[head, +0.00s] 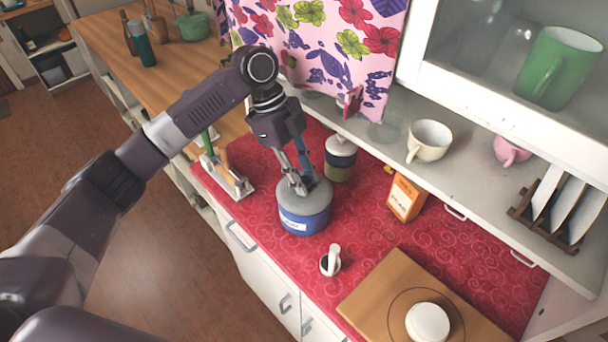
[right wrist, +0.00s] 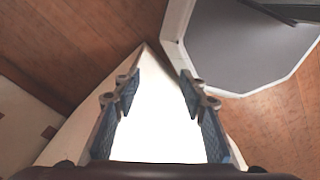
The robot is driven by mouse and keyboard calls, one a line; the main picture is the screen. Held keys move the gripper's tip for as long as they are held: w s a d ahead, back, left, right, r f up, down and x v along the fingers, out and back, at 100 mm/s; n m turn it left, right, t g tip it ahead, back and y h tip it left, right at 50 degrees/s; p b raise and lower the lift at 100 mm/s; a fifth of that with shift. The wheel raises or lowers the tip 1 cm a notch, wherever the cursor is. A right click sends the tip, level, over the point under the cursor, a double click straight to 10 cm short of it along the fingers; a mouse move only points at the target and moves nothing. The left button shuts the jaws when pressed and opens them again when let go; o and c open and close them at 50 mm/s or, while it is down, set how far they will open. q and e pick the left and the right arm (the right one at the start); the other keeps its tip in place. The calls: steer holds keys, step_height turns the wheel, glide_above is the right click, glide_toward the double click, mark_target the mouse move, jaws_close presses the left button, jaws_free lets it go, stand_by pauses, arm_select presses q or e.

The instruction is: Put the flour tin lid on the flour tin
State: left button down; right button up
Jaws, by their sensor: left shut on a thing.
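The flour tin (head: 303,224) is a round blue tin with a white label, standing on the red patterned oilcloth near the counter's front edge. The flour tin lid (head: 317,197), grey and round, is at the top of the tin. It looks level and in line with the rim; I cannot tell whether it is fully seated. My left gripper (head: 300,187) reaches down from above and is shut on the lid at its middle; its fingers hide the grip point. My right gripper (right wrist: 160,88) shows only in the right wrist view, open and empty.
A similar lidded tin (head: 340,158) stands close behind. An orange box (head: 405,197) is to the right, and a small white item (head: 331,261) in front. A wooden board (head: 385,296) holds a white round object (head: 427,322). A rack (head: 235,180) is left.

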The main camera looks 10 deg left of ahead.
arm_select(q)
steer(key=shift+f, duration=0.25)
stand_by(0.7)
steer(key=c, duration=1.6)
jaws_free()
steer(key=shift+p, duration=0.3)
step_height(320, 180, up, 6)
steer(key=p, duration=0.6)
steer(key=shift+s+f, duration=0.1)
